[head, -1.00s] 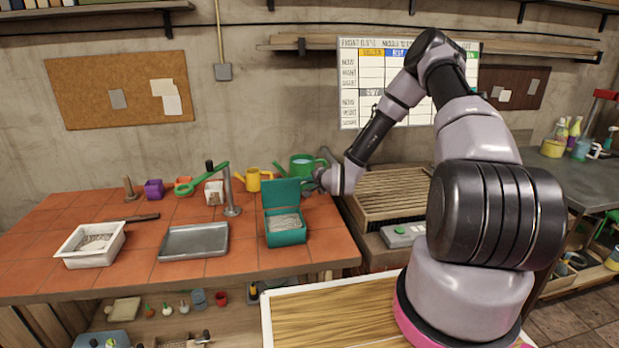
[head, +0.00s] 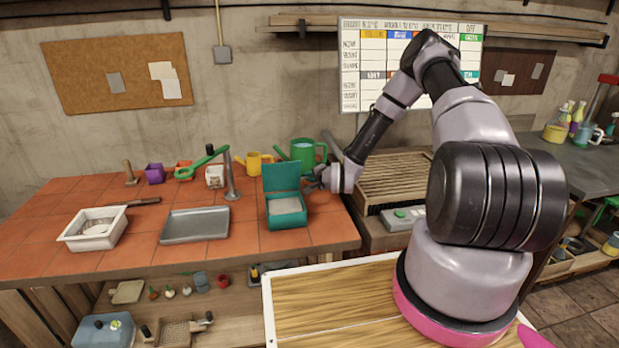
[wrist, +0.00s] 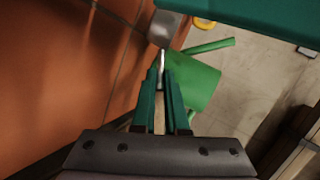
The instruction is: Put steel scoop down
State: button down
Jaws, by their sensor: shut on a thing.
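My gripper (head: 314,180) is just right of the teal box (head: 287,220), level with the lower part of its raised lid. In the wrist view, my gripper (wrist: 163,75) has its teal fingers closed around the thin handle of the steel scoop (wrist: 168,28). The scoop's grey head extends beyond the fingertips, above or near the orange tiles; I cannot tell whether it touches them. In the head view the scoop cannot be made out. The teal box is open and holds pale grey material.
The green watering can (head: 307,155) stands close behind my gripper. A grey metal tray (head: 195,225) and a white tub (head: 93,228) sit to the left on the tiled bench (head: 140,255). A slatted wooden bed (head: 395,180) is to the right. Bare tiles lie in front of the box.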

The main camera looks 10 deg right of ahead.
jog(key=shift+f, duration=0.55)
jog(key=c, duration=0.6)
grip_release()
jog(key=shift+v, duration=2.95)
